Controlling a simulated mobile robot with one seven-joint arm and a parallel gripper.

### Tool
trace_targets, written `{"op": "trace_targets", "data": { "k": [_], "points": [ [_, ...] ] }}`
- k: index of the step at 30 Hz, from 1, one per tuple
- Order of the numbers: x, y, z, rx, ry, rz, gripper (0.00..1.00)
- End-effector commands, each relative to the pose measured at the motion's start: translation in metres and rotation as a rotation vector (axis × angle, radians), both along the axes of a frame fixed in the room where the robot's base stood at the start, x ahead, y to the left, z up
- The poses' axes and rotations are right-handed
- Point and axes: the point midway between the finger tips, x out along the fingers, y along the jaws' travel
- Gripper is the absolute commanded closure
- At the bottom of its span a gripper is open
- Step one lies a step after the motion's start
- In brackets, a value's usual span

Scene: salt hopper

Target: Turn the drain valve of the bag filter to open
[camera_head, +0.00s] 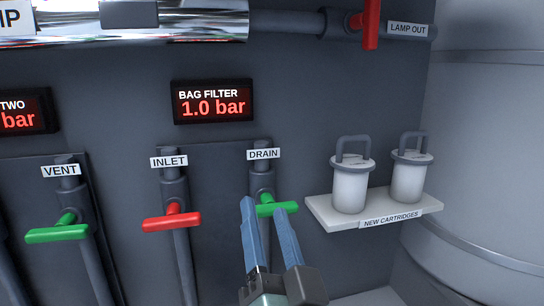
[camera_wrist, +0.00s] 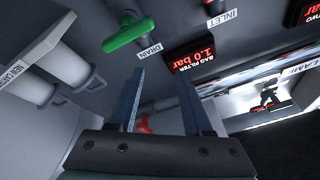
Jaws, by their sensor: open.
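The drain valve has a green handle (camera_head: 291,208) below the DRAIN label (camera_head: 264,154). The handle lies crosswise to its vertical grey pipe. My gripper (camera_head: 265,205) is open and empty, with its two blue fingers pointing up at the handle and partly covering it in the head view. In the wrist view the green handle (camera_wrist: 128,35) is beyond and to the left of the fingertips (camera_wrist: 160,73), not between them. The bag filter display (camera_head: 213,101) reads 1.0 bar in red.
Left of the drain are the red inlet handle (camera_head: 172,219) and the green vent handle (camera_head: 57,233). To the right, a shelf (camera_head: 330,217) labelled NEW CARTRIDGES holds two white cartridges (camera_head: 349,188). A red lamp-out handle (camera_head: 371,22) is above. The wall around the display is clear.

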Motion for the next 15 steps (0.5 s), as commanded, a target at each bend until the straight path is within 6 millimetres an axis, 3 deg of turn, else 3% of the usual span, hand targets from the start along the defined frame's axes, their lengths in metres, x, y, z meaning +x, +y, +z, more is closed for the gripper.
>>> {"op": "trace_targets", "data": {
  "k": [1,8,15],
  "points": [
    [0.003,-0.002,0.011,0.046,0.047,0.025,0.50],
    [0.006,-0.009,-0.002,0.289,0.229,0.133,0.50],
    [-0.008,-0.021,-0.013,0.575,0.403,0.199,0.50]
  ]
}}
